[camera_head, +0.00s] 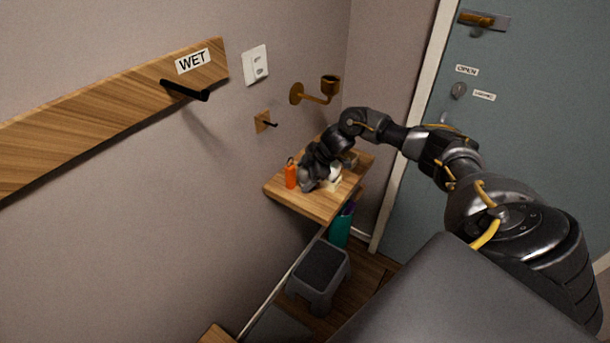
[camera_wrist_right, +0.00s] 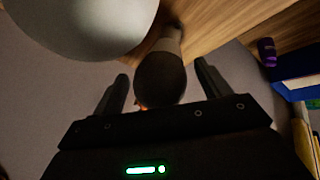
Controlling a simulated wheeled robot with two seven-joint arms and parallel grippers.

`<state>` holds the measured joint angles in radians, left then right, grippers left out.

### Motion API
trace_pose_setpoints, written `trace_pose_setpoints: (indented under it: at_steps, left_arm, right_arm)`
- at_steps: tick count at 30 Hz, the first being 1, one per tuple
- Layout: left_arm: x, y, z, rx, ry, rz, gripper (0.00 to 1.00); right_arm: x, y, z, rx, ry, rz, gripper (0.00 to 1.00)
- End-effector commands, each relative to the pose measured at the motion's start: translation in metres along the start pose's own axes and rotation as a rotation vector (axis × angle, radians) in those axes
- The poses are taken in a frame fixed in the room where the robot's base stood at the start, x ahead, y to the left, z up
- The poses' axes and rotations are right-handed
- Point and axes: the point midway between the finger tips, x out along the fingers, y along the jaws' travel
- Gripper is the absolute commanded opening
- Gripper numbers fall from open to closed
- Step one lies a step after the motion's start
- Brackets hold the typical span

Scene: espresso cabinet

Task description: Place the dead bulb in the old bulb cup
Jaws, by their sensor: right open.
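In the right wrist view, a dark rounded object with a paler neck, which looks like the dead bulb (camera_wrist_right: 160,78), lies between the two fingers of my right gripper (camera_wrist_right: 160,92). The fingers are apart, with a gap showing on each side of it. In the head view, my right gripper (camera_head: 308,184) is low over the small wooden shelf (camera_head: 312,204), and the dark bulb cannot be made out there. A small greyish container (camera_head: 350,160), possibly the old bulb cup, stands partly behind my arm. My left gripper is not in view.
A large pale round object (camera_wrist_right: 85,22) is close beside the fingers in the wrist view. An orange canister (camera_head: 290,173) stands left of the gripper. A brass wall socket (camera_head: 330,84) and a peg (camera_head: 266,122) stick out above. A grey stool (camera_head: 319,268) stands below.

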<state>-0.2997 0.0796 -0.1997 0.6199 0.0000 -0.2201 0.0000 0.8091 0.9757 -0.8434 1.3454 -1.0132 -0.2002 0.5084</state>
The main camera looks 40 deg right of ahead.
Motion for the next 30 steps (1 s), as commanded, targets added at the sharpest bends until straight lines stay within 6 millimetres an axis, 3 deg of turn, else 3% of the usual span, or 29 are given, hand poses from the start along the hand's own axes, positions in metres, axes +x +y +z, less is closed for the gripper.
trace_pose_setpoints:
  at_steps: [6,18,30]
  left_arm:
    - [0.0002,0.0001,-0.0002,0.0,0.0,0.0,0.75]
    - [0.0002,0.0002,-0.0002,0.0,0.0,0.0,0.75]
    - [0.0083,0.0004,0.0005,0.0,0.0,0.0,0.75]
  right_arm:
    - [0.0011,0.0,0.0002,-0.001,0.0,0.001,0.76]
    - [0.0007,0.0003,-0.0002,-0.001,0.0,0.001,0.24]
    - [-0.0064,0.0037,-0.0042,-0.003,0.003,0.003,0.24]
